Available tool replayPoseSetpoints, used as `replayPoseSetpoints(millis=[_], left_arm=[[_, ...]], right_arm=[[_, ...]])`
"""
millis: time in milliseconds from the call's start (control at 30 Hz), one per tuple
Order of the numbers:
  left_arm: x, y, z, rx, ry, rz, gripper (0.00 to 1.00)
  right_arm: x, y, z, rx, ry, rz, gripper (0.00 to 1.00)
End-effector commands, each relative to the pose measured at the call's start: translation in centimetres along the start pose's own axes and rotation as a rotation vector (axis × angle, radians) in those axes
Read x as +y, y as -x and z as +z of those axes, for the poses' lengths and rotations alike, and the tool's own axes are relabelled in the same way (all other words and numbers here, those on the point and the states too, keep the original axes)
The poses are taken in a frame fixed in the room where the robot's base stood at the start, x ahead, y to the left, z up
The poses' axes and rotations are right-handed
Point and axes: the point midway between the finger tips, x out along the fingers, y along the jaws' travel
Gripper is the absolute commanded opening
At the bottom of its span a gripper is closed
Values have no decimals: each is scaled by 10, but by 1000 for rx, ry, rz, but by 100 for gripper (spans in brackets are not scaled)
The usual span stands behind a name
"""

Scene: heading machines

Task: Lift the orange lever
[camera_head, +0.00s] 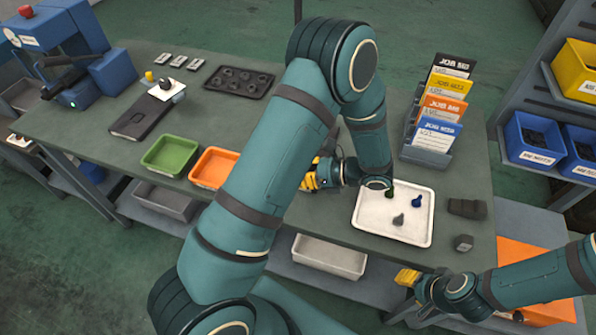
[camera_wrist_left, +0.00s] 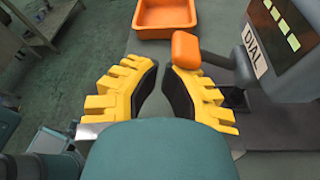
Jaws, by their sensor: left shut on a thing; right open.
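The orange lever's knob (camera_wrist_left: 186,47) shows in the left wrist view at the fingertips of my left gripper (camera_wrist_left: 162,68). The lever joins a dark grey unit (camera_wrist_left: 285,45) marked DIAL on the right. In the head view my left arm hides the lever and most of that unit; only part of the left gripper's yellow fingers (camera_head: 310,178) shows. My right gripper (camera_head: 406,277) is open and empty by the table's front edge.
A white tray (camera_head: 368,222) holds several small pieces. A green bin (camera_head: 171,140) and an orange bin (camera_head: 204,178) stand left of my arm. A job card rack (camera_head: 432,158) stands behind the tray. Blue and yellow bins (camera_head: 535,160) fill the right shelf.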

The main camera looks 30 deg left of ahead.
Motion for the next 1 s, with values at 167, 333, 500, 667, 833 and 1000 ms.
replayPoseSetpoints(millis=[167,333,500,667,833,1000], left_arm=[[-2,10,5,-7,11,-4,0],[-2,38,6,-5,16,-9,0],[-3,74,6,-5,18,-12,0],[-3,102,7,-4,18,-10,0],[-2,117,4,-2,11,-5,0],[-1,121,2,-1,4,-1,0]], right_arm=[[0,1,0,0,0,0,47],[0,1,0,0,0,0,47],[-1,2,0,0,0,0,47],[-1,2,0,0,0,0,47],[-1,2,0,0,0,0,47],[0,1,0,0,0,0,47]])
